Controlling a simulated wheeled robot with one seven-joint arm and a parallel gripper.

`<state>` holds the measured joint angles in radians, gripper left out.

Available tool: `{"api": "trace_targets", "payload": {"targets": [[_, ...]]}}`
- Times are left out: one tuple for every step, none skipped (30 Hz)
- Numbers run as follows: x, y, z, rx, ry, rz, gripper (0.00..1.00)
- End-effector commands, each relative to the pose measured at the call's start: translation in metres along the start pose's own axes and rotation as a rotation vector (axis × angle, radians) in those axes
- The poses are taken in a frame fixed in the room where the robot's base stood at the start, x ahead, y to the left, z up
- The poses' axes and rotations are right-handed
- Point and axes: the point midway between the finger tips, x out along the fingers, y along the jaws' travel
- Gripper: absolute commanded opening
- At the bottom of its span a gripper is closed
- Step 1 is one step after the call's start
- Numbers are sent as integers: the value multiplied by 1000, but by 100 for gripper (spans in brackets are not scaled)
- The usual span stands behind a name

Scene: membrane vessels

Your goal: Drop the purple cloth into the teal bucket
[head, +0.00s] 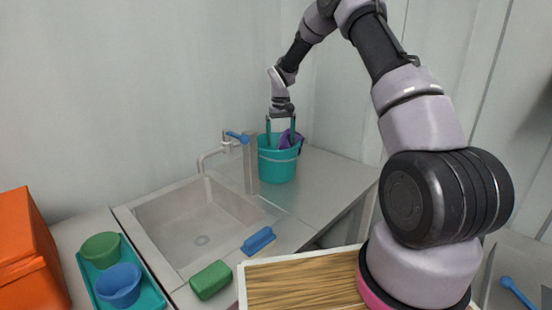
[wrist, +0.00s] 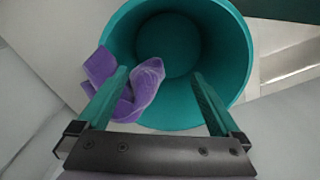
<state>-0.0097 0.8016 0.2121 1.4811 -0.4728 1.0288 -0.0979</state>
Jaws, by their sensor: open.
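The teal bucket (head: 277,165) stands on the counter right of the sink; in the wrist view the bucket (wrist: 225,45) shows its open mouth and inner floor. The purple cloth (head: 287,139) is at the bucket's rim. In the wrist view the cloth (wrist: 147,82) lies over the left part of the rim, one end outside and the rest hanging inside the mouth. My gripper (head: 281,138) points down over the bucket. Its fingers (wrist: 160,85) are spread apart, with the cloth beside and partly behind the left finger. I cannot tell whether that finger touches it.
The sink (head: 195,220) and its faucet (head: 215,150) are left of the bucket. A teal tray (head: 150,292) holds a green bowl and blue bowl. Counter right of the bucket is clear.

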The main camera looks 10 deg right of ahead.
Motion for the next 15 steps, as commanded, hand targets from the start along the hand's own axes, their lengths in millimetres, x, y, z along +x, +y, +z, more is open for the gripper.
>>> {"api": "trace_targets", "payload": {"targets": [[-5,0,-1,0,3,0,100],[-8,0,-1,0,3,0,100],[-12,0,0,0,2,0,100],[-15,0,0,1,2,0,100],[-18,0,0,1,2,0,100],[-22,0,0,1,3,0,100],[-25,0,0,1,2,0,100],[-28,0,0,1,2,0,100],[-32,0,0,0,2,0,100],[-35,0,0,0,2,1,100],[-38,0,0,0,2,1,100],[-42,0,0,1,1,0,100],[-44,0,0,1,2,0,100],[-46,0,0,1,2,0,100],[-49,0,0,1,2,0,100]]}}
